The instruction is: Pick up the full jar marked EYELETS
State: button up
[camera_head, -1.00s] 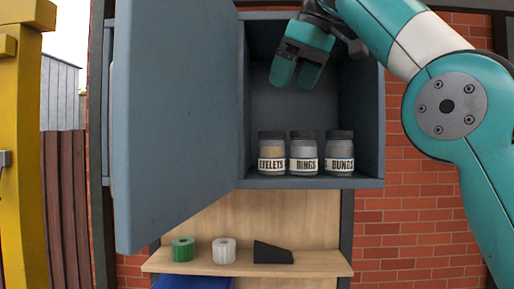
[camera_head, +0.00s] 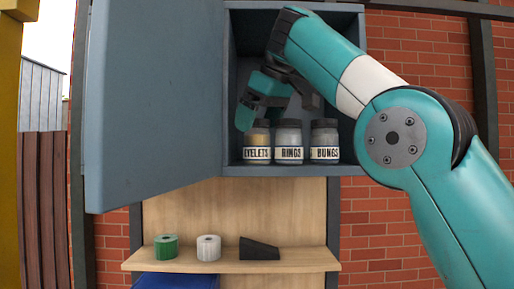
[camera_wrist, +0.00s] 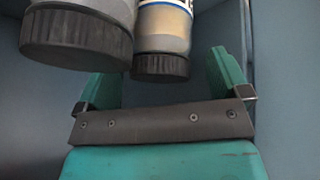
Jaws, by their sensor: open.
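The EYELETS jar (camera_head: 258,141), with a dark lid and yellowish contents, stands upright at the left of a row of jars on the cabinet floor. Its yellowish body also shows in the wrist view (camera_wrist: 164,25), upside down. My gripper (camera_head: 262,108) is inside the cabinet, just above and around the top of this jar, partly covering its lid. In the wrist view, my gripper's (camera_wrist: 166,84) fingers are spread and empty, with the jar's lid beyond and roughly between them. I cannot tell whether a finger touches it.
The RINGS jar (camera_head: 289,139) stands close to the right, then the BUNGS jar (camera_head: 325,138). The open cabinet door (camera_head: 150,105) is at the left. A lower shelf (camera_head: 220,266) holds a green roll (camera_head: 166,247), a white roll (camera_head: 208,248) and a black wedge (camera_head: 260,249).

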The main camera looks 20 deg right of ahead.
jog(key=c, duration=1.4)
jog(key=shift+r, duration=0.2)
